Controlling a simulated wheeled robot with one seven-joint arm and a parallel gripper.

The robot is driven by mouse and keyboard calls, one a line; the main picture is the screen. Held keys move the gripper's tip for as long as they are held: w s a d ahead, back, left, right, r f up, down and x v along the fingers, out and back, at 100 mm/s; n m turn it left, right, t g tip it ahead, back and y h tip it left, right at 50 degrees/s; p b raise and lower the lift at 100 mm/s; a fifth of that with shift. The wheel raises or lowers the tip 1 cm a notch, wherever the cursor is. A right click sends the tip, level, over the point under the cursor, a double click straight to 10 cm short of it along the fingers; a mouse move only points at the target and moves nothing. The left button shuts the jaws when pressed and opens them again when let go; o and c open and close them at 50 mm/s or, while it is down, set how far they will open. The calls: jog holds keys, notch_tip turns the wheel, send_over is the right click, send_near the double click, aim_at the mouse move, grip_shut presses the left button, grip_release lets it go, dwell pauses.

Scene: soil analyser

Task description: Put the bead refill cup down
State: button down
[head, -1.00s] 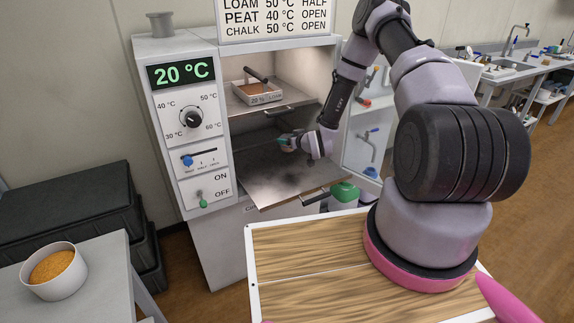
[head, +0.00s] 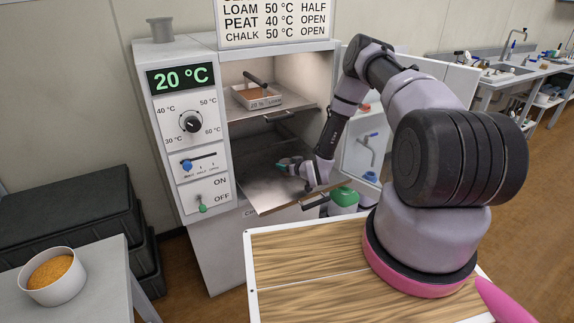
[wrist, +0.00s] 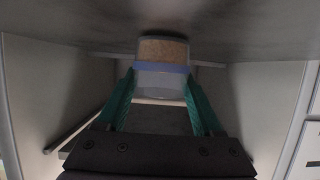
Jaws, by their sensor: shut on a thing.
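My gripper (head: 287,163) is at the lower opening of the white soil analyser (head: 213,265), above a grey metal shelf (head: 262,193). In the wrist view its two green fingers (wrist: 160,83) are shut on the bead refill cup (wrist: 162,50). The cup shows a brown section, a blue band and a pale grey section, and lies between the fingers. In the head view I cannot make out the cup at the fingertips. Whether it touches the shelf is not clear.
A tray with brown soil and a dark-handled tool (head: 258,97) sits on the upper shelf. The panel reads 20 °C. A white bowl of orange-brown granules (head: 53,275) stands on the left table (head: 105,290). A green object (head: 344,196) is right of the lower shelf.

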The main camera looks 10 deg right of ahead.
jog(key=shift+c, duration=0.2)
grip_release()
jog(key=shift+f, duration=0.1)
